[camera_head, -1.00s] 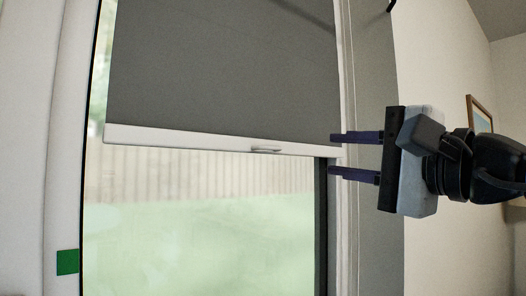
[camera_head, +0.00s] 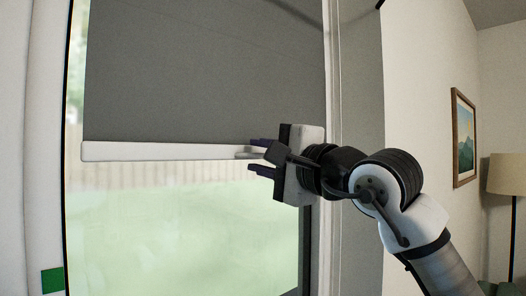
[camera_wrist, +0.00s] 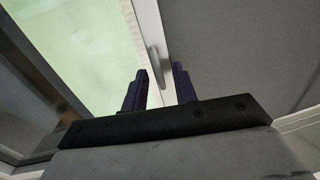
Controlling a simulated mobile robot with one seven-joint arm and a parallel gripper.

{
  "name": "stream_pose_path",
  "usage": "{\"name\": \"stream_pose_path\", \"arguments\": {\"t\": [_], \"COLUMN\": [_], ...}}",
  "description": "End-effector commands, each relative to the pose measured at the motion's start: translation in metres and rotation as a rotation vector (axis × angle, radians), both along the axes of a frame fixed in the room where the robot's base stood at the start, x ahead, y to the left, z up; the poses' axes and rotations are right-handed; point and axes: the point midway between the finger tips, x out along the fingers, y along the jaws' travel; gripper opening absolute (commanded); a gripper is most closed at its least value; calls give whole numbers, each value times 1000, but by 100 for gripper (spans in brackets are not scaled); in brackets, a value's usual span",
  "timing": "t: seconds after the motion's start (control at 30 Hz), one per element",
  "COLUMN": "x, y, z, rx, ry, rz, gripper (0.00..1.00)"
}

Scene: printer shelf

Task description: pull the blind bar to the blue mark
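The blind bar (camera_head: 160,151) is a white strip along the lower edge of the dark grey blind (camera_head: 200,70). It sits above a green mark (camera_head: 52,280) on the left window frame. I see no blue mark. The bar's small grey handle (camera_head: 243,154) is at my gripper (camera_head: 253,156). In the wrist view, my gripper (camera_wrist: 160,69) is open, with the handle (camera_wrist: 153,64) lying just ahead of and between its dark fingertips. The bar (camera_wrist: 150,22) runs beyond it. Whether a finger touches the handle I cannot tell.
The window glass (camera_head: 180,230) below the bar is clear of objects. The right window frame (camera_head: 333,80) stands close behind my gripper. A framed picture (camera_head: 464,137) and a lamp (camera_head: 505,175) are far right.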

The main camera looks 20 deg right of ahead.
Motion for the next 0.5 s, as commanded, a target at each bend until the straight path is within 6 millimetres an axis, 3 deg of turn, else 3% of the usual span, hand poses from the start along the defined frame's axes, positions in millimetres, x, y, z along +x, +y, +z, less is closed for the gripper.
{"name": "stream_pose_path", "arguments": {"t": [0.17, 0.4, 0.5], "x": [0, 0, 0], "y": [0, 0, 0], "z": [0, 0, 0], "rx": [0, 0, 0], "ry": [0, 0, 0], "rz": [0, 0, 0], "gripper": [28, 0, 0]}}
